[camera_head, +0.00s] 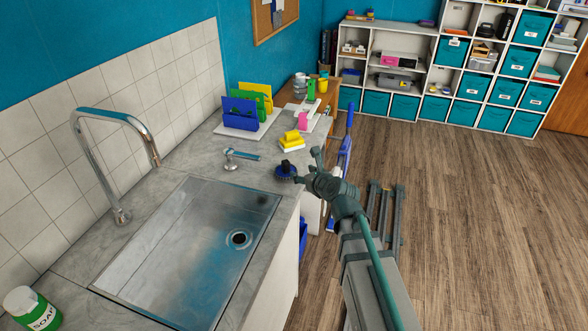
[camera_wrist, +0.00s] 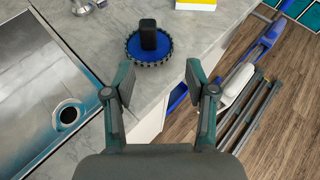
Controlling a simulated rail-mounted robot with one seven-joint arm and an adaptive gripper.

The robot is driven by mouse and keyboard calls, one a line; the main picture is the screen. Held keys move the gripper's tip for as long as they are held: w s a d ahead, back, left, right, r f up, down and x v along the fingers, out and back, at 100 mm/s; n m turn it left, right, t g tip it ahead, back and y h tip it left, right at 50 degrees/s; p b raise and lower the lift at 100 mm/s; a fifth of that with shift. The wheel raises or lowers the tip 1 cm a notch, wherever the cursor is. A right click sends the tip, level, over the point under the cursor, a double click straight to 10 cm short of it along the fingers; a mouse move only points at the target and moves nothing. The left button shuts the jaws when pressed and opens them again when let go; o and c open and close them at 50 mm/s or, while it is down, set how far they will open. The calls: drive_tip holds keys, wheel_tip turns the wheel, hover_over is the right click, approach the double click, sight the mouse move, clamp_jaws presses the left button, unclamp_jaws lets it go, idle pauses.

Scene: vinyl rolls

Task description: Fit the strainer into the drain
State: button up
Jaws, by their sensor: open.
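The strainer (camera_head: 285,171) is a blue disc with a dark toothed rim and an upright black block handle. It lies on the grey counter beyond the sink's far right corner, and it also shows in the wrist view (camera_wrist: 138,45) at top centre. The drain (camera_head: 238,239) is a round dark hole with a metal ring in the sink floor; it shows at the left in the wrist view (camera_wrist: 68,115), with nothing in it. My gripper (camera_head: 307,166) is open and empty, just right of the strainer near the counter edge. In the wrist view its spread fingers (camera_wrist: 158,78) point towards the strainer, apart from it.
The metal sink (camera_head: 160,265) has a tall curved faucet (camera_head: 86,112) at its left. Counter around the strainer is clear.

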sight(287, 166)
drive_tip(key=shift+w+a+r, duration=0.1)
drive_tip(key=shift+a, duration=0.35)
drive_tip(key=shift+w+a+r, duration=0.1)
drive_tip(key=shift+a, duration=0.3)
drive_tip(key=x, duration=0.5)
drive_tip(key=shift+s+p, duration=0.1)
drive_tip(key=shift+p, duration=0.3)
drive_tip(key=shift+a+p+x, duration=0.2)
drive_tip(key=shift+p+x, duration=0.5)
drive_tip(key=shift+x, duration=1.9)
drive_tip(key=shift+s+r, duration=0.1)
drive_tip(key=shift+c, duration=0.3)
clamp_jaws()
